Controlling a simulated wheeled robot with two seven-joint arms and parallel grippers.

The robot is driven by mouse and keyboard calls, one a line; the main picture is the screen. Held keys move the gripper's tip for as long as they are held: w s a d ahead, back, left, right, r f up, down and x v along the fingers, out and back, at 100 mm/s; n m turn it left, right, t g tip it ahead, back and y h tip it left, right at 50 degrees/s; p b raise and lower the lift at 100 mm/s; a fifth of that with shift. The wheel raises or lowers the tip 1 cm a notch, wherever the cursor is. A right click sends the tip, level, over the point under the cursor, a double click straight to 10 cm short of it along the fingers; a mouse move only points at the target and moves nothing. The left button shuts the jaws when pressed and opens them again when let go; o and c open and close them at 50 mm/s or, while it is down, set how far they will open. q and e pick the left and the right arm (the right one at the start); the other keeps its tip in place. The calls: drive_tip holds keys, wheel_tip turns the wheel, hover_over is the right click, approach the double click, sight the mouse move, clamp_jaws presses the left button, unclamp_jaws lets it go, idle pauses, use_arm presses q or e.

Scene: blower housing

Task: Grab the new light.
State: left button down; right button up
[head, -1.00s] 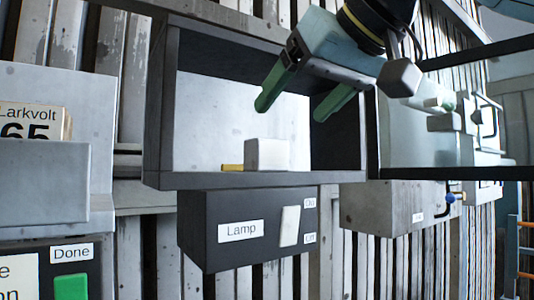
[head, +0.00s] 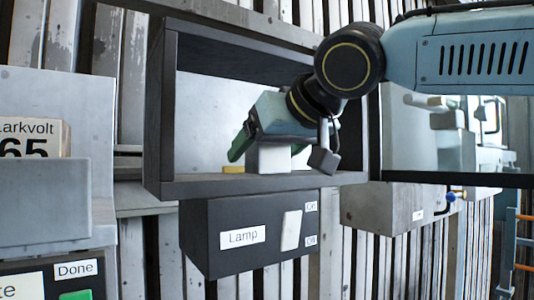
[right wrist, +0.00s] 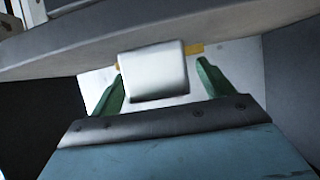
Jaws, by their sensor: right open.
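A white rounded block (head: 274,159) sits on the floor of an open dark housing (head: 240,187), with a small yellow piece (head: 233,169) beside it. No label on the block shows, so I cannot tell for sure that it is the new light. My right gripper (head: 257,150) is inside the housing, reaching down at the block and partly hiding it. In the right wrist view the block (right wrist: 153,75) lies between the two green fingers, which are open with gaps on both sides. The yellow piece (right wrist: 195,48) shows behind it. My left gripper is not in view.
A dark box labelled Lamp (head: 215,255), with an On/Off rocker switch (head: 290,230), hangs under the housing. At left, a Larkvolt carton (head: 30,138) stands in a grey holder (head: 45,200) above a Done panel (head: 72,270). The housing's walls closely surround my right gripper.

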drive_tip(key=c, duration=1.1)
drive_tip(key=shift+d, duration=0.1)
drive_tip(key=shift+r, duration=0.1)
